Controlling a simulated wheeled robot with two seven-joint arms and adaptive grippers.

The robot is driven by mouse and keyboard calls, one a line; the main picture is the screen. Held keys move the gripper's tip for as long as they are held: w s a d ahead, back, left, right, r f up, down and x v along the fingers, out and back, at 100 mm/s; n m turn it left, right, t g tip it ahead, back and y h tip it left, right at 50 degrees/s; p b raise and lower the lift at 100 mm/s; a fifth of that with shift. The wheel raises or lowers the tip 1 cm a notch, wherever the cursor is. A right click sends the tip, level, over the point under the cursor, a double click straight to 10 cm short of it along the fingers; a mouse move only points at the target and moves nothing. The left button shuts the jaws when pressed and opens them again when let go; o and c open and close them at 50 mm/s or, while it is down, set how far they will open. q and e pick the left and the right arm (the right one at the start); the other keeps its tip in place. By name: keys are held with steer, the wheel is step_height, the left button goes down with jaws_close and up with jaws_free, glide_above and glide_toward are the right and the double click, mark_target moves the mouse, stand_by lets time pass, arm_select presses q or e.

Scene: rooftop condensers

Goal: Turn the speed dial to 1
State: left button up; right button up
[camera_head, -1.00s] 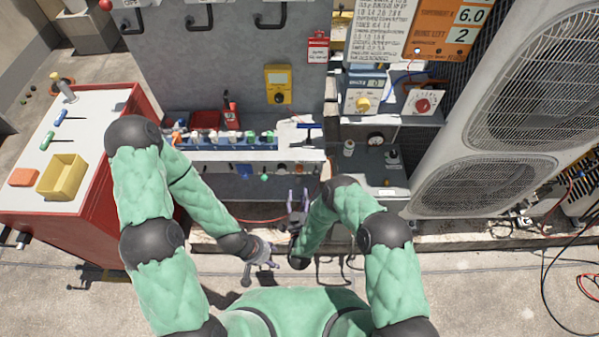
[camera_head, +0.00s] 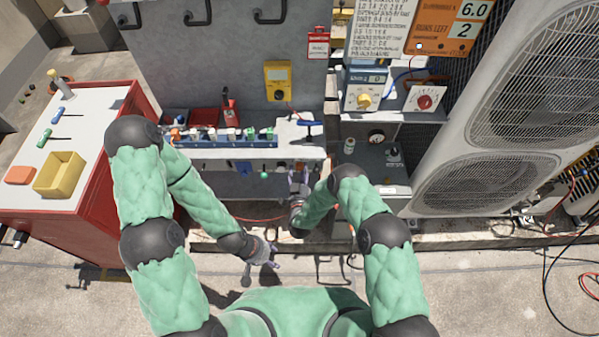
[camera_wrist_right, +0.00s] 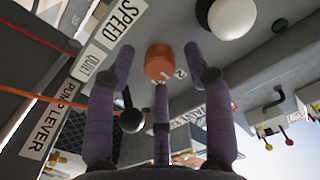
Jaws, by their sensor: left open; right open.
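The speed dial (camera_wrist_right: 158,60) is an orange-brown knob beside the white SPEED label (camera_wrist_right: 119,22) in the right wrist view. A digit 1 shows at its lower edge and a 2 just to the right; I cannot read its exact setting. My right gripper (camera_wrist_right: 160,68) is open, its purple fingers spread around the dial with no clear contact. In the head view my right gripper (camera_head: 298,184) is at the bench front, and I cannot make out the dial there. My left gripper (camera_head: 269,259) is open and empty, low in front of the bench.
A white round knob (camera_wrist_right: 232,18) and a black ball-shaped knob (camera_wrist_right: 131,121) sit near the dial. QUIET (camera_wrist_right: 88,63) and PUMP LEVER (camera_wrist_right: 48,121) labels are to the left. A red cabinet (camera_head: 100,220) stands left, a condenser unit (camera_head: 445,160) right.

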jaws_close()
steer(key=shift+n+b, duration=0.3)
steer(key=shift+n, duration=0.2)
steer(key=n+b, duration=0.2)
steer(key=n, duration=0.1)
steer(key=shift+w+n, duration=0.1)
steer(key=shift+n, duration=0.2)
steer(key=shift+n+b, duration=0.95)
steer(key=shift+n, duration=1.15)
steer(key=shift+r, duration=0.1)
jaws_free()
